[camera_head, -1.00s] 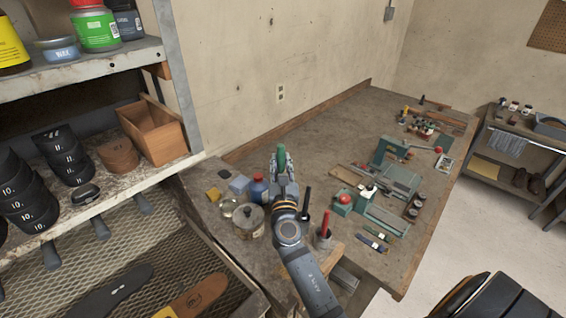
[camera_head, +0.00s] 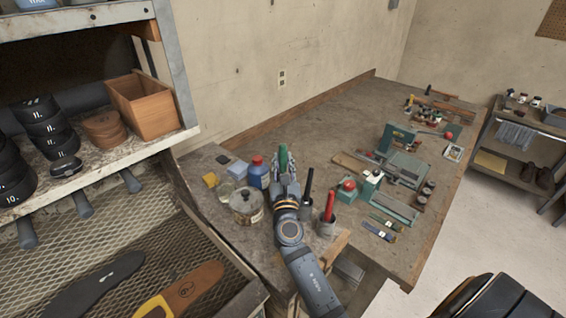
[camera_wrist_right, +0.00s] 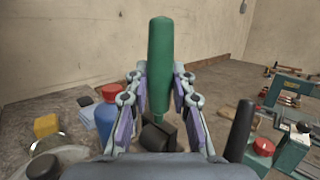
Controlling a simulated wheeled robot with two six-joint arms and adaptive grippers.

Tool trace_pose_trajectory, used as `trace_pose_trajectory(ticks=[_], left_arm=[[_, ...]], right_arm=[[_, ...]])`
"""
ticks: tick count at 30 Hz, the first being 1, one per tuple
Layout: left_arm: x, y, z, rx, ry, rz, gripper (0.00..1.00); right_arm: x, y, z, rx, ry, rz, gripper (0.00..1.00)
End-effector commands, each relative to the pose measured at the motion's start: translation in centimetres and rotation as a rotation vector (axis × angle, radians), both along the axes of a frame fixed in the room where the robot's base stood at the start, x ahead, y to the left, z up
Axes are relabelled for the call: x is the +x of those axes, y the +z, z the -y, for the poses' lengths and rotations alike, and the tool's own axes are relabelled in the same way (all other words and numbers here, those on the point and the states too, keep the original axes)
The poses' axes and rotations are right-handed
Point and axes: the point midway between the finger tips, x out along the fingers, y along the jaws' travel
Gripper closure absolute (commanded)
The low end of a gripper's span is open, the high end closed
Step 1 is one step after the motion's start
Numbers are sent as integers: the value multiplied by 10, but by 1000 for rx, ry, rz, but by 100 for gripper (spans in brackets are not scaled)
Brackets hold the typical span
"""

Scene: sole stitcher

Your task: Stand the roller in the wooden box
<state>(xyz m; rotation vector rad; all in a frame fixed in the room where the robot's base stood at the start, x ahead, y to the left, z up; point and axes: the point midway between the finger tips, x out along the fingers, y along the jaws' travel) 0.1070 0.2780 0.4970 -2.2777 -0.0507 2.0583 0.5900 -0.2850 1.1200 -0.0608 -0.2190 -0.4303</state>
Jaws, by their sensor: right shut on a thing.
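My right gripper (camera_head: 285,172) is shut on the green handle of the roller (camera_head: 283,157) and holds it above the workbench. In the right wrist view the green handle (camera_wrist_right: 160,62) stands upright between the fingers (camera_wrist_right: 158,95), with a dark part (camera_wrist_right: 158,136) below it. The lower end of the roller is mostly hidden in the head view. The open wooden box (camera_head: 150,112) sits on the shelf at the left, apart from the gripper and to its left. Its inside is only partly visible. My left gripper is not in view.
On the shelf, brown pads (camera_head: 105,129) and stacked black heels (camera_head: 48,128) stand left of the box. A metal post (camera_head: 172,60) edges the shelf's right side. A lidded tin (camera_head: 246,206), a blue bottle (camera_head: 258,173) and a cup with a red-handled tool (camera_head: 328,215) crowd the bench below.

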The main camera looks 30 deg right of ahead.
Motion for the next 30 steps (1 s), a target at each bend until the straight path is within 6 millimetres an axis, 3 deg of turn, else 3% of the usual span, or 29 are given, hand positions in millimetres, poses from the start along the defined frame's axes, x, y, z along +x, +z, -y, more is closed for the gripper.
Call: trace_pose_trajectory(ticks=[12, 23, 24, 30], left_arm=[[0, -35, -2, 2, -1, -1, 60], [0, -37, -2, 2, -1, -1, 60], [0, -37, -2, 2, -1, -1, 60], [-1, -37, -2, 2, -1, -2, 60]], right_arm=[[0, -35, 0, -1, 0, 1, 100], [0, -37, 0, 0, 0, 1, 100], [0, -37, 0, 0, 0, 1, 74], [0, -38, 0, 0, 0, 1, 50]])
